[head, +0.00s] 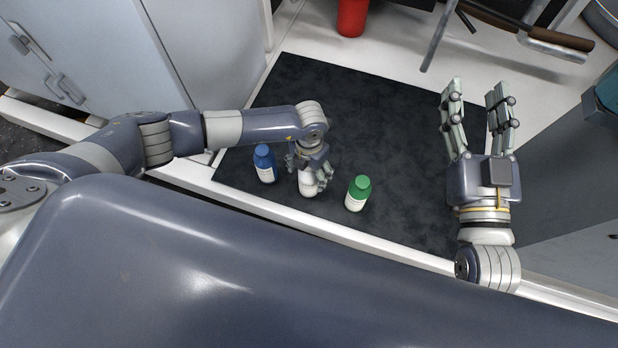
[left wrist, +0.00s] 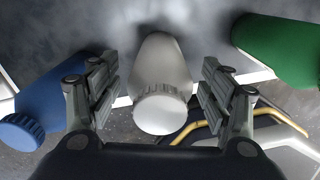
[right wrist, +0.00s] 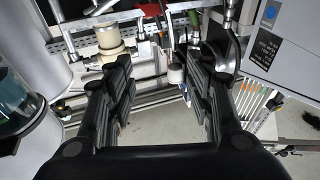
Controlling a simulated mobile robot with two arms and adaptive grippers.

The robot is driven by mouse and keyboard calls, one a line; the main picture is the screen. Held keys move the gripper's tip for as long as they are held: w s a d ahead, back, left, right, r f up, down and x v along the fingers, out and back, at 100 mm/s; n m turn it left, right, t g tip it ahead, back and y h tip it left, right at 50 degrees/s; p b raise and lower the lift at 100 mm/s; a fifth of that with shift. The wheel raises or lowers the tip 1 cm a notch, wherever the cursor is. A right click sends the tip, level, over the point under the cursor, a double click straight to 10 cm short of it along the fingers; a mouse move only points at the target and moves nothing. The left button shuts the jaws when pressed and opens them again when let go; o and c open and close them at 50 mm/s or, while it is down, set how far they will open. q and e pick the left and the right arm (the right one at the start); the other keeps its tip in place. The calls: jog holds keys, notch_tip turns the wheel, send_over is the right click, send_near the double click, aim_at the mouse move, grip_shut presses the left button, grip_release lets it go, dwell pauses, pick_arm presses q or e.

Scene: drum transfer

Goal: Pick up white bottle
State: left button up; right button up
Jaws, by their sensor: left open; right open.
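The white bottle (head: 308,184) stands on a dark mat, between a blue bottle and a green bottle. In the left wrist view the white bottle (left wrist: 161,85) lies between the two fingers, with a visible gap on each side. My left gripper (head: 312,176) is open above and around the white bottle and covers part of it in the head view. The left gripper's fingers also show in the left wrist view (left wrist: 158,95). My right gripper (head: 478,92) is open and empty over the right side of the mat, away from the bottles; it also shows in the right wrist view (right wrist: 162,85).
The blue bottle (head: 264,164) stands close to the left of my left gripper. The green bottle (head: 357,194) stands close to its right. The dark mat (head: 400,130) is clear behind the green bottle. A red cylinder (head: 352,17) stands beyond the mat.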

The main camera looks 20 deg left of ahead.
pick_arm(q)
jog(key=c, duration=1.5)
jog(key=shift+o, duration=0.2)
jog(key=shift+r, duration=0.15)
